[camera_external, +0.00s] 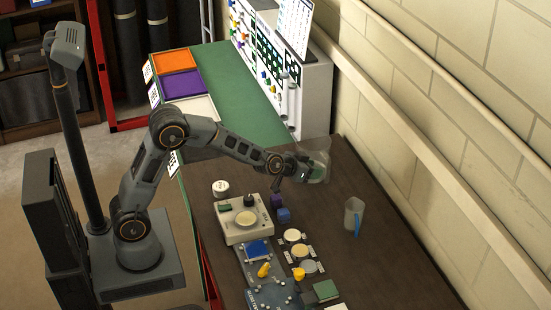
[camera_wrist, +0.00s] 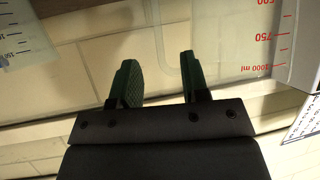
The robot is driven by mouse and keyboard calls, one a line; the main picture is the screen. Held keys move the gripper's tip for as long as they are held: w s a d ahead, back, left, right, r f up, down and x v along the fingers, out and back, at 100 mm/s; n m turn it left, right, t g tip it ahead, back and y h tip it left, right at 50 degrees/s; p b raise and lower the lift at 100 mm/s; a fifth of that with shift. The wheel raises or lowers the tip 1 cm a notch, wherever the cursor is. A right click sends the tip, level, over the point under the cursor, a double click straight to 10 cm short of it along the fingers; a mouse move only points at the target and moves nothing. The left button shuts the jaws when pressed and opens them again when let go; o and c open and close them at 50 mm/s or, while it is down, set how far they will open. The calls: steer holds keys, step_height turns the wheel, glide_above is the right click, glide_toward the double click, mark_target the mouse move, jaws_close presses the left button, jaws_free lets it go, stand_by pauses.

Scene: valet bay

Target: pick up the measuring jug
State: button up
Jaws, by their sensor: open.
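A clear measuring jug (camera_wrist: 240,50) with red marks up to 1000 ml fills the upper right of the wrist view. In the external view, a clear jug (camera_external: 322,146) shows faintly at the end of my arm, by the wall-side edge of the bench. My gripper (camera_wrist: 158,82) is open, its two green fingers apart. The right finger overlaps the jug's left edge; the left finger is left of it. I cannot tell whether they touch it. The gripper (camera_external: 314,170) partly hides the jug in the external view.
A smaller clear jug (camera_external: 353,213) with a blue handle stands on the brown bench, nearer the wall. Blue and purple blocks (camera_external: 284,214), a scale (camera_external: 246,219) and round dishes stand left of it. A white panel (camera_external: 312,95) rises behind.

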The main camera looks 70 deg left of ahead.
mark_target(325, 179)
steer(key=shift+p+x, duration=0.45)
steer(key=shift+x, duration=2.4)
steer(key=shift+w+d+r, duration=0.1)
jaws_close()
